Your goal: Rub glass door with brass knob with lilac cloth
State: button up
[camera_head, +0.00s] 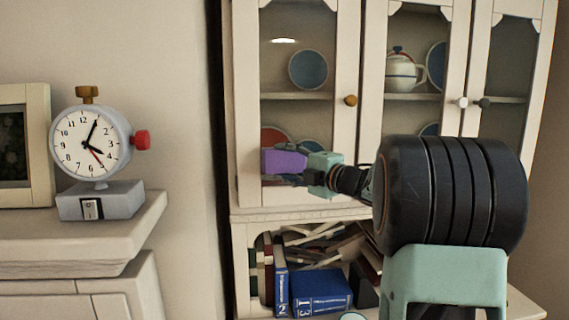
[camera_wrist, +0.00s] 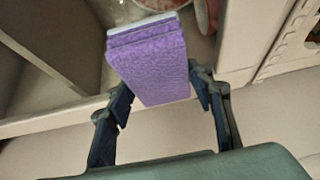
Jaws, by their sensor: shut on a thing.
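The glass door with the brass knob (camera_head: 350,100) is the left door of a cream cabinet, and it looks shut. Its glass pane (camera_head: 288,70) shows plates behind it. My gripper (camera_head: 303,168) is in front of the lower part of this door, shut on the lilac cloth (camera_head: 283,161), a folded block. In the wrist view the lilac cloth (camera_wrist: 150,60) sticks out beyond the fingers (camera_wrist: 158,98), its far end close to the glass. I cannot tell whether the cloth touches the pane.
Neighbouring doors have a white knob (camera_head: 462,102) and a dark green knob (camera_head: 484,103). A teapot (camera_head: 403,72) stands behind glass. Blue books (camera_head: 320,291) lie on the open shelf below. A clock (camera_head: 92,142) with a red button stands on a ledge at left.

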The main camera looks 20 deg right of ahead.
aim_at(300, 161)
jog(key=shift+d, duration=0.15)
jog(key=shift+s+d, duration=0.25)
jog(key=shift+d, duration=0.75)
jog(key=shift+s+d, duration=0.25)
jog(key=shift+d, duration=0.7)
jog(key=shift+w+a+b, duration=0.25)
jog(key=shift+a+b, duration=0.35)
jog(key=shift+a, duration=0.45)
jog(key=shift+w+a+b, duration=0.25)
jog(key=shift+a+b, duration=0.3)
jog(key=shift+a, duration=0.5)
jog(key=shift+r+p, duration=0.9)
jog(key=shift+r, duration=0.2)
jog(key=s+d+p, duration=0.1)
jog(key=d, duration=0.7)
jog(key=shift+s+f, duration=0.15)
jog(key=shift+s, duration=0.1)
